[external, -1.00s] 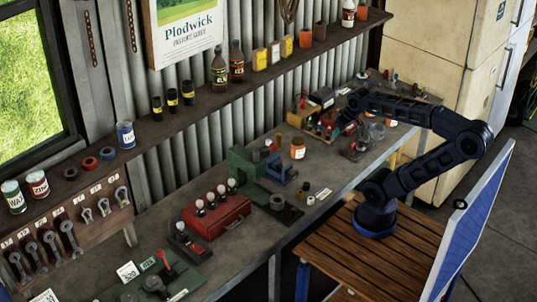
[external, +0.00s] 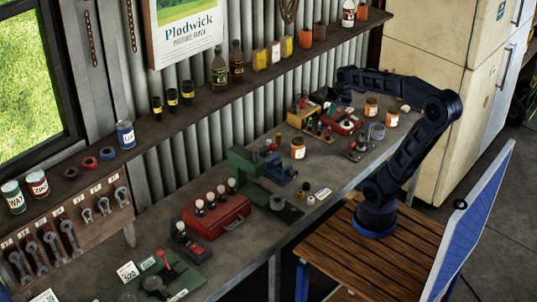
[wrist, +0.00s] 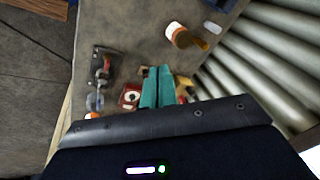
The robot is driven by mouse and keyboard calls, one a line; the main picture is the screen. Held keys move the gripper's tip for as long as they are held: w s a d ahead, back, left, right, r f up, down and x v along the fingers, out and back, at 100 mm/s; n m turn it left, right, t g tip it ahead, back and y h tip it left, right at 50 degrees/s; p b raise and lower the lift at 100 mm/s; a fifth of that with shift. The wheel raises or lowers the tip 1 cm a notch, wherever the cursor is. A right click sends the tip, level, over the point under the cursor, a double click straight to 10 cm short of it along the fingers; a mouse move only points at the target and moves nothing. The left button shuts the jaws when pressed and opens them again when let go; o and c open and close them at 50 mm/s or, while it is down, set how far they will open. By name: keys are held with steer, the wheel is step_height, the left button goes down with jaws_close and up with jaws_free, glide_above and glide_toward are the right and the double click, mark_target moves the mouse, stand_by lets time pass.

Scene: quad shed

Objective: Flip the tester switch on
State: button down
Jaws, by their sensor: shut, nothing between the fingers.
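My gripper (wrist: 157,72) shows as two teal fingers pressed together in the wrist view, empty, pointing down over the far part of the bench. In the external view its fingers are too dark and small to make out. I cannot tell for sure which device is the tester. A dark-based device with a red part (wrist: 103,66) lies left of the fingers; it also shows in the external view (external: 358,148). A red box with a white dial (wrist: 130,97) is just left of the fingers. A yellow thing (wrist: 184,84) is close on their right, partly hidden.
An orange-labelled jar (wrist: 175,30) stands beyond the fingers. More jars (external: 371,107) stand near the far bench end. A shelf (external: 215,85) runs above the bench.

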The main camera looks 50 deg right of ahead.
steer(key=w+d+m, duration=0.6)
steer(key=d, duration=0.2)
steer(key=m+g, duration=0.2)
steer(key=m, duration=1.8)
glide_above(353, 116)
steer(key=s, duration=0.3)
step_height(353, 116, down, 12)
steer(key=shift+w+a+f, duration=0.15)
steer(key=shift+w+f, duration=0.05)
steer(key=shift+w, duration=0.05)
steer(key=shift+f, duration=0.1)
steer(key=f, duration=0.4)
steer(key=w+f, duration=0.1)
steer(key=f, duration=0.4)
steer(key=w+f, duration=0.1)
steer(key=f, duration=0.3)
steer(key=shift+f, duration=0.35)
steer(key=shift+f, duration=0.1)
